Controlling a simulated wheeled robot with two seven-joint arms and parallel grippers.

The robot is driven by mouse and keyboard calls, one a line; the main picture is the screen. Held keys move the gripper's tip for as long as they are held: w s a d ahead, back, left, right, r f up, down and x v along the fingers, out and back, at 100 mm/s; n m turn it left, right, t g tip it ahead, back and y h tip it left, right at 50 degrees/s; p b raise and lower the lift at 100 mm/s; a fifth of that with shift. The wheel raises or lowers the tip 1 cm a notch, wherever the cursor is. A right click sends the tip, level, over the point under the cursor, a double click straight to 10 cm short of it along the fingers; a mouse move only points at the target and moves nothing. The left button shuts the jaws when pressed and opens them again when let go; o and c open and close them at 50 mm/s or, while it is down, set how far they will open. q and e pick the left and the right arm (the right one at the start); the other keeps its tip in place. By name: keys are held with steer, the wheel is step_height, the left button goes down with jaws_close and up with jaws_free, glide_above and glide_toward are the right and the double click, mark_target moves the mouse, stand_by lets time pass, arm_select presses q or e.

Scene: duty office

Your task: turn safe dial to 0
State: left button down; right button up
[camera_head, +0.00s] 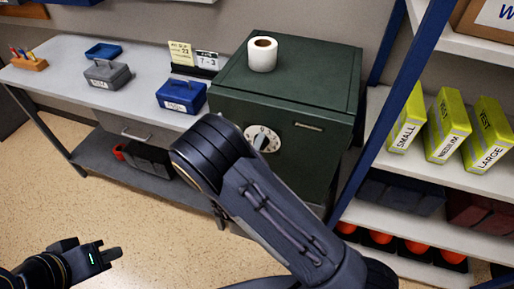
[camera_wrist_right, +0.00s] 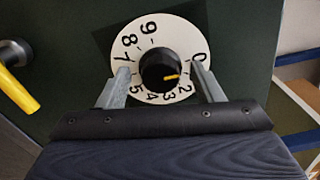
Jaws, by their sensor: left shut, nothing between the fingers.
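The green safe (camera_head: 285,75) stands at the back middle, and its white numbered dial (camera_head: 251,131) with a black knob is on the front. In the right wrist view the dial (camera_wrist_right: 147,32) fills the middle. In the head view my right arm hides this gripper. My left gripper (camera_head: 110,254) is shut and empty at lower left, far from the safe.
A toilet roll (camera_head: 262,55) stands on the safe. A safe handle with yellow (camera_wrist_right: 14,80) is left in the wrist view. A blue box (camera_head: 181,96) and a grey box (camera_head: 106,75) sit on the bench. A shelf with yellow vest packs (camera_head: 448,125) is at right. Floor is open at left.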

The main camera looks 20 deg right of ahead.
steer(key=b+v, duration=0.1)
steer(key=v, duration=0.6)
steer(key=shift+s+a, duration=0.2)
steer(key=shift+s, duration=0.15)
